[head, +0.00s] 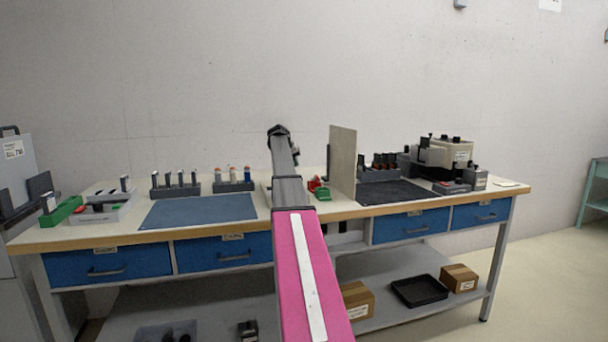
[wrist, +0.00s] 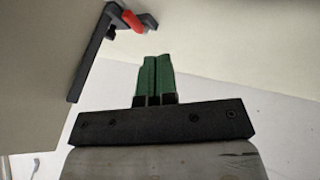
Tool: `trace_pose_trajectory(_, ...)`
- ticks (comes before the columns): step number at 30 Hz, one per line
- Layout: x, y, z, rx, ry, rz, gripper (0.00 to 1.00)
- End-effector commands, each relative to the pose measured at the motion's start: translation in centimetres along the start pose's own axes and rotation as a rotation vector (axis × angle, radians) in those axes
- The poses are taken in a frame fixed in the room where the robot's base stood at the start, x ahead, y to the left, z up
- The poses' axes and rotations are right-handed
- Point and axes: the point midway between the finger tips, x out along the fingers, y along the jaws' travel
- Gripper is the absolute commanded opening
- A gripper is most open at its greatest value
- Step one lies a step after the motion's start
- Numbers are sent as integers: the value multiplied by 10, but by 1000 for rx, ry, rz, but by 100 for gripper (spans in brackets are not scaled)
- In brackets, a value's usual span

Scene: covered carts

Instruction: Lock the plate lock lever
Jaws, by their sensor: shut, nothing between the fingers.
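In the wrist view, a lever with a red tip (wrist: 134,22) sits on a dark bracket (wrist: 94,50) along the edge of a pale plate (wrist: 45,60). My gripper (wrist: 157,58) shows green fingers pressed together, with nothing between them. In that picture, the fingers are below and right of the red tip, apart from it. In the head view, an upright pale panel (head: 343,162) stands on the bench, with a small red and green item (head: 318,188) at its left foot. My arm reaches over the bench there, and my fingers cannot be made out.
The bench (head: 110,238) holds a blue mat (head: 200,210), racks of upright pieces (head: 233,186) and a dark mat (head: 398,192). A pale machine (head: 447,152) stands at the right. Boxes and a black tray (head: 418,291) sit on the lower shelf.

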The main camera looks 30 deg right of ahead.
Motion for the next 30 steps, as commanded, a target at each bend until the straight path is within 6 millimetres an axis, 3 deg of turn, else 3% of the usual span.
trace_pose_trajectory(8,16,0,0,0,-1,0,0)
trace_pose_trajectory(23,105,1,0,0,-1,0,0)
trace_pose_trajectory(30,116,29,0,2,0,0,0)
